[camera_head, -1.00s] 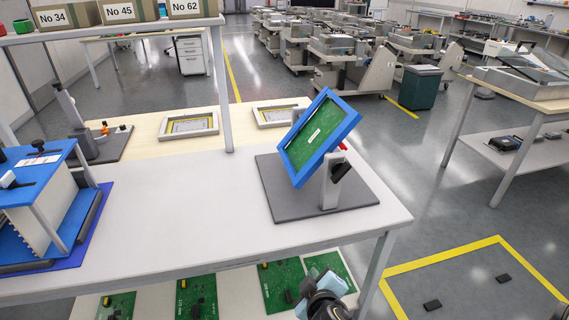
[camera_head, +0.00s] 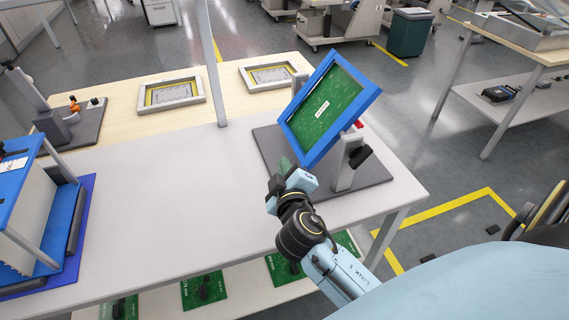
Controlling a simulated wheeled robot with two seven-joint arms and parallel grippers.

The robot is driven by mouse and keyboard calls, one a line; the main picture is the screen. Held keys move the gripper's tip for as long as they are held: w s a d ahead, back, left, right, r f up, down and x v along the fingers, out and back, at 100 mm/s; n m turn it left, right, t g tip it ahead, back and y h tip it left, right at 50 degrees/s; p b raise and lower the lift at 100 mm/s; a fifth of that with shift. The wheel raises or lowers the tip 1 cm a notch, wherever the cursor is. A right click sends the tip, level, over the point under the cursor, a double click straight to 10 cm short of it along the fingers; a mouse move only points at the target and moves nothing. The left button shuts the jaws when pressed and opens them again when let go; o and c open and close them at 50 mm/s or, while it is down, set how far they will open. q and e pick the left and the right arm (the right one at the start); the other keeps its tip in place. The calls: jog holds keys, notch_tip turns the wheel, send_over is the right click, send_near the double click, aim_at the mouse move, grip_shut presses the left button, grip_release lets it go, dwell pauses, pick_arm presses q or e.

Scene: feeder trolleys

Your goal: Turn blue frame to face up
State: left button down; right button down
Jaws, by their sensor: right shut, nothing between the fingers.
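The blue frame (camera_head: 369,98) holds a green board (camera_head: 322,112) with a white label. It is mounted on a grey stand (camera_head: 343,170) with a dark grey base plate (camera_head: 266,145). The frame is tilted steeply, its board side facing left and toward me. My right gripper (camera_head: 281,170) is shut and empty, just below and left of the frame's lower corner. It appears close to the frame, but I cannot tell whether they touch. My right arm covers part of the table's front edge. My left gripper is not in view.
A blue fixture (camera_head: 70,235) stands on the white table (camera_head: 165,200) at left. Two pale trays (camera_head: 171,94) lie on the wooden table behind, with an upright post (camera_head: 209,60) between. The white table's middle is clear. Green boards (camera_head: 204,290) lie on the shelf below.

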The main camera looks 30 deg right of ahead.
aim_at(294, 149)
jog(key=x, duration=0.7)
jog(key=shift+w+d, duration=0.15)
jog(key=shift+w, duration=0.15)
jog(key=shift+s+d+f+b, duration=0.15)
jog(key=shift+d+f+b, duration=0.1)
jog(key=shift+d+f, duration=0.2)
jog(key=shift+s+d+f+b, duration=0.2)
jog(key=shift+d+f, duration=0.25)
jog(key=shift+d, duration=0.05)
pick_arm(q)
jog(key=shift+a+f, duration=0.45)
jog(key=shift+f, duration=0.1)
pick_arm(e)
jog(key=shift+s+d+f, duration=0.15)
jog(key=shift+d+f, duration=0.2)
jog(key=shift+d, duration=0.15)
jog(key=shift+s+d+f+n+b, duration=0.1)
jog(key=shift+d+f+n+b, duration=0.35)
jog(key=shift+f+b, duration=0.25)
jog(key=shift+d+n, duration=0.1)
jog(key=shift+n, duration=0.15)
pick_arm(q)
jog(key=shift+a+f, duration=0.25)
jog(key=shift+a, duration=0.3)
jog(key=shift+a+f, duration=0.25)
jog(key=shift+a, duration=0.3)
pick_arm(e)
jog(key=shift+r, duration=0.1)
